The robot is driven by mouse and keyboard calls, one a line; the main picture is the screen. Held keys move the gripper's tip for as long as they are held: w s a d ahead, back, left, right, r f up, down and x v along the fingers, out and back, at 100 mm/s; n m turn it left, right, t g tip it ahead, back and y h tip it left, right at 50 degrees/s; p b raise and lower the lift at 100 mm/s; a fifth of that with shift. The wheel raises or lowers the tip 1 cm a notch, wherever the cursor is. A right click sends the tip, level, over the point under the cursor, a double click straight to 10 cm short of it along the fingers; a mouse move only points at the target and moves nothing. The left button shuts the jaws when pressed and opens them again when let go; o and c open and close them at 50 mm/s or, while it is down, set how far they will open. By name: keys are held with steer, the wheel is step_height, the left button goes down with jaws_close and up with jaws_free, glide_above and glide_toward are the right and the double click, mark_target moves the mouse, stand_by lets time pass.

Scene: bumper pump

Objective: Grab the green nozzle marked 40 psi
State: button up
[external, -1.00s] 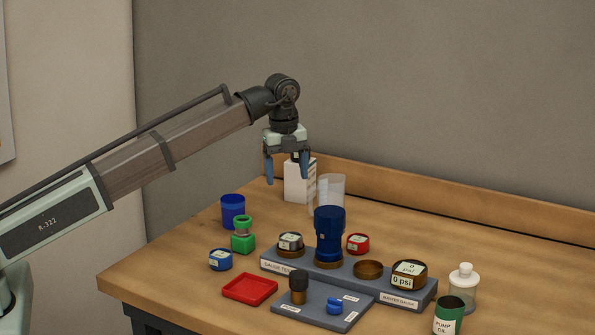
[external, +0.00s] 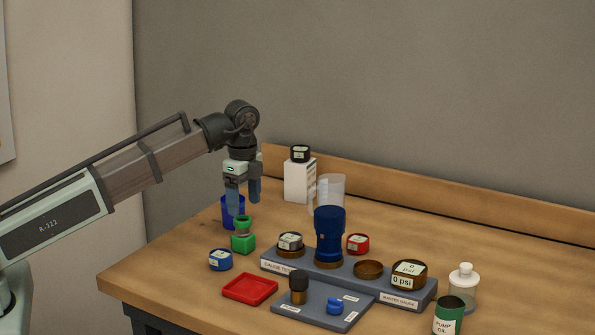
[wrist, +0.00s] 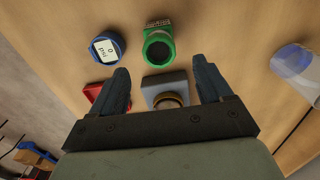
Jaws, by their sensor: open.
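The green nozzle (external: 243,242) stands upright on the table, left of the grey gauge block. It has a green square base, a pale neck and a green ring on top. In the wrist view a green piece (wrist: 158,45) with a round dark opening lies just beyond the fingertips; its marking is too small to read. My gripper (external: 243,203) is open and empty, pointing down just above the green nozzle and apart from it. Its two dark blue fingers also show in the wrist view (wrist: 161,75).
A blue cup (external: 227,213) stands close behind the fingers. A blue-rimmed gauge (external: 220,264) and a red tray (external: 250,289) lie in front. The grey gauge block (external: 345,279) carries a tall blue cylinder (external: 329,235) and gauges. A white box (external: 297,183) stands behind.

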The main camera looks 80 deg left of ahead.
mark_target(245, 237)
steer(key=shift+s+a+f, duration=0.1)
steer(key=shift+f, duration=5.35)
steer(key=shift+c, duration=0.4)
steer(key=c, duration=1.1)
steer(key=shift+c, duration=0.2)
steer(key=shift+r, duration=0.15)
